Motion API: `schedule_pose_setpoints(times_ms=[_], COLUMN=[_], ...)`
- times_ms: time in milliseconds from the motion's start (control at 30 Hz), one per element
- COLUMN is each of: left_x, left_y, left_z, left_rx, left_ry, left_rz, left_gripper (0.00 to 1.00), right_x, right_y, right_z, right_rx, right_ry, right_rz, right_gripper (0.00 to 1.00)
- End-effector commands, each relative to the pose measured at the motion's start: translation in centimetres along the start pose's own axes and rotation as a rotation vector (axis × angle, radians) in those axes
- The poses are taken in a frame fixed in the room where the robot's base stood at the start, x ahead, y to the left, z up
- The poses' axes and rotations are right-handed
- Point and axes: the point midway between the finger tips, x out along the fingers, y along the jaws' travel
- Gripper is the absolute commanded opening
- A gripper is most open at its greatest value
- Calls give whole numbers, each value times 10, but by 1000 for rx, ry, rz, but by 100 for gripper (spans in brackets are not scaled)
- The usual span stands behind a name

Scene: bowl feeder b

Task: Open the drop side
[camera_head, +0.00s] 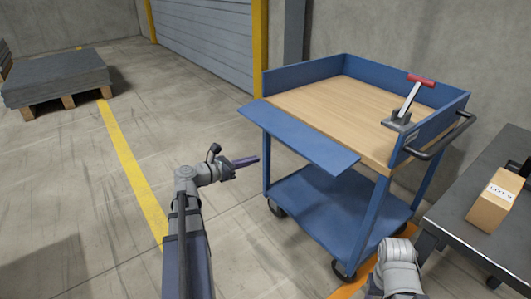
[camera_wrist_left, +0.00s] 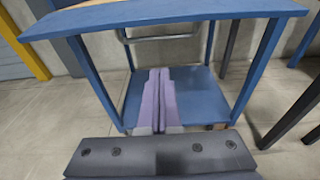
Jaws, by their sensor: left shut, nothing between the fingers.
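The blue cart (camera_head: 330,205) has a wooden deck (camera_head: 345,103) with raised blue walls on its other sides. Its drop side (camera_head: 300,136) is a blue panel along the near left edge, folded outward from the deck and lying about flat, not upright. In the left wrist view the panel (camera_wrist_left: 170,14) crosses the top. A lever with a red grip (camera_head: 421,81) stands tilted on a grey base at the deck's right corner. My left gripper (camera_head: 247,161) is shut and empty, left of the cart and apart from the panel; its fingers (camera_wrist_left: 160,95) are together. My right gripper is hidden.
The cart has a lower blue shelf (camera_head: 335,212), wheels and a black push handle (camera_head: 440,138). A dark table (camera_head: 460,215) with a cardboard box (camera_head: 492,200) stands at the right. Open floor (camera_head: 90,190) lies left, with a loaded pallet (camera_head: 55,83) farther back.

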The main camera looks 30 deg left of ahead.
Motion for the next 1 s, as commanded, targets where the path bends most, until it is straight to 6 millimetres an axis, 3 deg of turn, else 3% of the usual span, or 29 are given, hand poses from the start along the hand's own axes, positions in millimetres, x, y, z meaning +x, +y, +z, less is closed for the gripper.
schedule_pose_setpoints(times_ms=[500, 567, 700, 1000], left_x=[100, 93, 88, 83], left_y=[0, -1, -1, -1], left_z=[-2, 14, 27, 38], left_rx=[3, 2, 3, 3], left_ry=[2, 2, 2, 2], left_rz=[-5, -1, -1, -2], left_gripper=[0, 0, 0, 0], right_x=[17, 0, -13, -24], right_y=[-2, 0, 1, 2], right_z=[-1, 0, 1, 1], right_rx=[4, 3, -2, -6], right_ry=[0, 0, 0, 0], right_rz=[0, 0, 0, 0], right_gripper=[57, 57, 57, 57])
